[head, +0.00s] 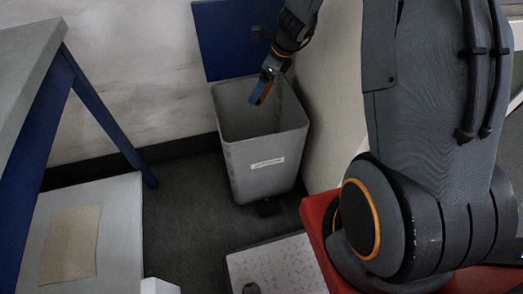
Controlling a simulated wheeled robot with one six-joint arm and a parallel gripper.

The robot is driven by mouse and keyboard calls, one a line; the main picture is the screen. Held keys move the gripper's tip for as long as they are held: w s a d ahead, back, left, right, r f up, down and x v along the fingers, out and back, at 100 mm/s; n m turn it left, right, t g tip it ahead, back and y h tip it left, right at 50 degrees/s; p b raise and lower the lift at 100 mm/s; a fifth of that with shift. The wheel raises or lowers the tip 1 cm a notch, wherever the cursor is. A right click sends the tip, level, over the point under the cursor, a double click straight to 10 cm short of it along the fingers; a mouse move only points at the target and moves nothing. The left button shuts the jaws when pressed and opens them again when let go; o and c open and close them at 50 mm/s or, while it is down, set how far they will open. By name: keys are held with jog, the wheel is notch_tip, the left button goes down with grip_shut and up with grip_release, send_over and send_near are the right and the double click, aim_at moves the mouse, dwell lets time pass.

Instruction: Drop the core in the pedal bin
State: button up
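The pedal bin (265,150) is a grey, square, tapered tub with a pale label on its front. Its blue lid (235,38) stands up open behind it, and a dark pedal (268,207) sits at its front foot. My gripper (262,90) points down over the bin's mouth, with its blue and orange fingertips in front of the inner wall. I see the fingers from the side, so I cannot tell whether they are open or shut, or whether they hold anything. I cannot make out the core in this view. The part of the bin's floor inside is hidden.
A blue-legged table (50,100) stands at the left, with a pale low surface (120,220) below it bearing a tan sheet (72,243). A light patterned panel (275,270) lies in front of the bin. Dark floor (185,215) is clear left of the bin.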

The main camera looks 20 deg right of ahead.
jog(key=shift+o, duration=1.2)
jog(key=p+v, duration=0.2)
jog(key=v, duration=0.5)
jog(key=shift+r, duration=0.35)
jog(key=shift+s+d, duration=0.15)
